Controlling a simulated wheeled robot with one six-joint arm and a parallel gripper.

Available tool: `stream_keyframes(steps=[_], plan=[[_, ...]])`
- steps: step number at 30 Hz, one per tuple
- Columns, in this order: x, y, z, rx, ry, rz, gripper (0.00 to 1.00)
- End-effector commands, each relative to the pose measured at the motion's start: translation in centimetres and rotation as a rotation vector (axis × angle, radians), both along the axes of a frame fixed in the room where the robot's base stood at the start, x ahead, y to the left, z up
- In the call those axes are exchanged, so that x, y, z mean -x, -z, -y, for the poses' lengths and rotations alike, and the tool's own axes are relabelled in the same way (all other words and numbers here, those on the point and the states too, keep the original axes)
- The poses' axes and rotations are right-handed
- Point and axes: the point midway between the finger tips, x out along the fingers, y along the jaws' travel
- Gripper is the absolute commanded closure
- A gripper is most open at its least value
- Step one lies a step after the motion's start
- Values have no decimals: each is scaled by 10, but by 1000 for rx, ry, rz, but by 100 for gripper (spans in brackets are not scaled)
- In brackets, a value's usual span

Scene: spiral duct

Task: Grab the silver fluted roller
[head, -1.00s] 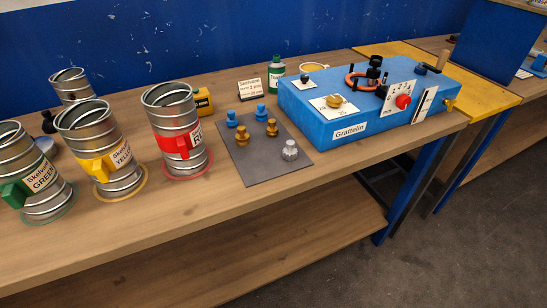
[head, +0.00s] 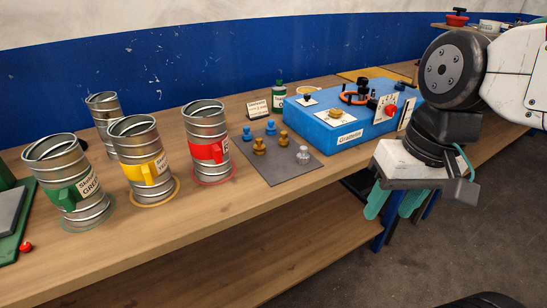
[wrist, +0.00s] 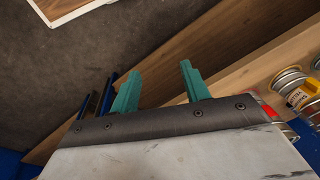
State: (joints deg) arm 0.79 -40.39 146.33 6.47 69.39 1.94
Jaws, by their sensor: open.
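The silver fluted roller (head: 303,154) stands upright at the front right of a grey mat (head: 284,178) on the wooden bench. Two blue rollers (head: 270,127) and two brass rollers (head: 259,147) stand behind and left of it on the same mat. My gripper (head: 396,208) is to the right of the roller, out past the bench's front edge, pointing down. In the wrist view my gripper's teal fingers (wrist: 160,92) are apart with nothing between them. The silver roller does not show clearly in the wrist view.
A blue machine (head: 345,120) labelled Grattelin stands right of the mat. Metal duct cans with green (head: 72,180), yellow (head: 143,160) and red (head: 207,143) handles stand to the left. A green bottle (head: 279,97) and a card stand behind the mat.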

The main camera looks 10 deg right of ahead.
Motion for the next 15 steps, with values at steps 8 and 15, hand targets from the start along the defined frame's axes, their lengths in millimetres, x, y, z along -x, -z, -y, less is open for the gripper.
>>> stream_keyframes(steps=[8, 15], plan=[[-85, 20, -73, -583, 528, -214, 54], [-207, 42, -67, -1076, 1214, -394, 54]])
